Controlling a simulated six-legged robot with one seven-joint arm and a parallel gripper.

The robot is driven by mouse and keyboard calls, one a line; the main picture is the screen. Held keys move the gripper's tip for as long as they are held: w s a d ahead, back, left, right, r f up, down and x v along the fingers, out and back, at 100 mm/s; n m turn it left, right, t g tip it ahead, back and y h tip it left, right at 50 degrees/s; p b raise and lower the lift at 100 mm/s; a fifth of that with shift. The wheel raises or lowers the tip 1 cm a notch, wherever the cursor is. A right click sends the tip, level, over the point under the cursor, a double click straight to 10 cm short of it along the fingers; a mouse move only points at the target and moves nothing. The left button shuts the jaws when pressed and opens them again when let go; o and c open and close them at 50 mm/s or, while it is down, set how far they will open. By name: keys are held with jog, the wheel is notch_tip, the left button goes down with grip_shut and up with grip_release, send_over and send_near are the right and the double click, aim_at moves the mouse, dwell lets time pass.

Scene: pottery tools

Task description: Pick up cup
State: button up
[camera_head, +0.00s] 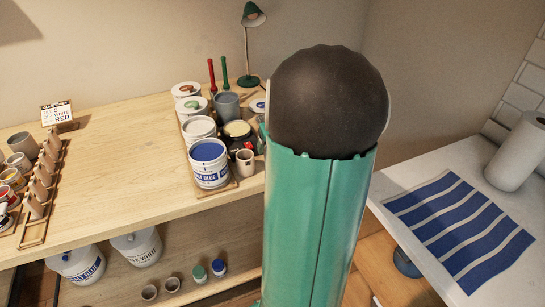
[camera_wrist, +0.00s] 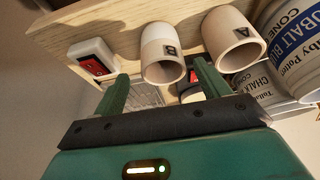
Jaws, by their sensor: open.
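In the wrist view, a beige cup marked B (camera_wrist: 160,42) shows in the picture between the two green fingers of my gripper (camera_wrist: 160,72). Its open mouth faces the camera. The fingers are spread apart, and no hold on the cup shows. I cannot tell whether the cup is between the fingertips or just beyond them. A second beige cup marked A (camera_wrist: 232,36) is to its right, beyond the right finger. My gripper does not show there.
In the wrist view, a cobalt blue container (camera_wrist: 291,28) stands right of cup A. A white box with a red switch (camera_wrist: 94,63) is at left. In the head view, paint tubs (camera_head: 209,168) crowd the wooden tabletop (camera_head: 115,180), whose middle-left is clear.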

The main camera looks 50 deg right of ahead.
jog(key=x, duration=0.5)
jog(key=shift+a, duration=0.2)
jog(key=c, duration=1.1)
jog(key=shift+o, duration=0.2)
